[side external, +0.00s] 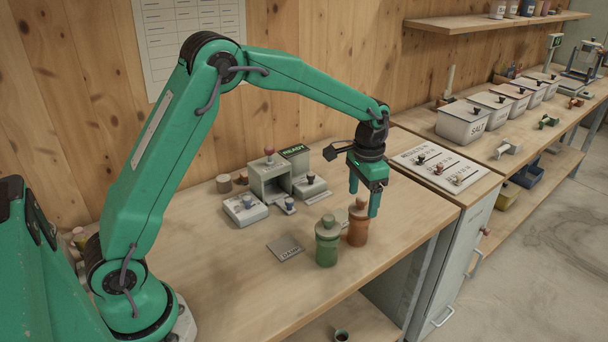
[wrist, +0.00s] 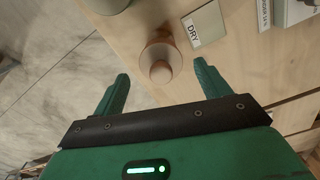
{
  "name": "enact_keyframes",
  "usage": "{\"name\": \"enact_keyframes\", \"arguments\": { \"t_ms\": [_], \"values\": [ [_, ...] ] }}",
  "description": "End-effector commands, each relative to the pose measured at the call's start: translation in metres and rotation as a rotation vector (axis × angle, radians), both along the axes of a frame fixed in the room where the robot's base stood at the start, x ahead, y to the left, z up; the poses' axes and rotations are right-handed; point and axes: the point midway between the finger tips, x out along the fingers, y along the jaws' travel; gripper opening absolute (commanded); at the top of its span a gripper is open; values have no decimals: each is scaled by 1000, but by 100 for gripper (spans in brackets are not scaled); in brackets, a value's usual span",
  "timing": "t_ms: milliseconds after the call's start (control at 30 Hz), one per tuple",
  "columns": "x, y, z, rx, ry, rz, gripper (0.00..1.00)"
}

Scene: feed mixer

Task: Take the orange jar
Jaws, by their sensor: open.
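The orange jar (side external: 357,228) stands upright on the wooden bench, just right of the green jar (side external: 327,243). My gripper (side external: 364,197) is open, fingers pointing down, above and around the jar's top in the side view. In the wrist view my gripper (wrist: 161,74) has one finger to each side, and the orange jar (wrist: 163,60) shows from above in the gap, a little beyond the tips. Nothing is held. Whether a finger touches the jar is unclear. Part of the green jar (wrist: 108,4) shows at the top edge.
A card marked DAMP (side external: 286,248) lies left of the green jar, and a card marked DRY (wrist: 204,24) lies near the orange jar. A small grey machine (side external: 268,178) and switch boxes stand behind. The bench edge drops off close by. Lidded bins (side external: 462,122) line the right.

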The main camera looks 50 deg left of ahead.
Motion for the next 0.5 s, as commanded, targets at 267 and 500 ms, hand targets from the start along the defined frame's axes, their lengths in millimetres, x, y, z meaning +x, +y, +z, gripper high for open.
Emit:
{"name": "enact_keyframes", "arguments": {
  "t_ms": [267,500],
  "values": [
    [-1,2,-33,0,3,0,75],
    [0,2,-45,0,0,0,75]
  ]
}}
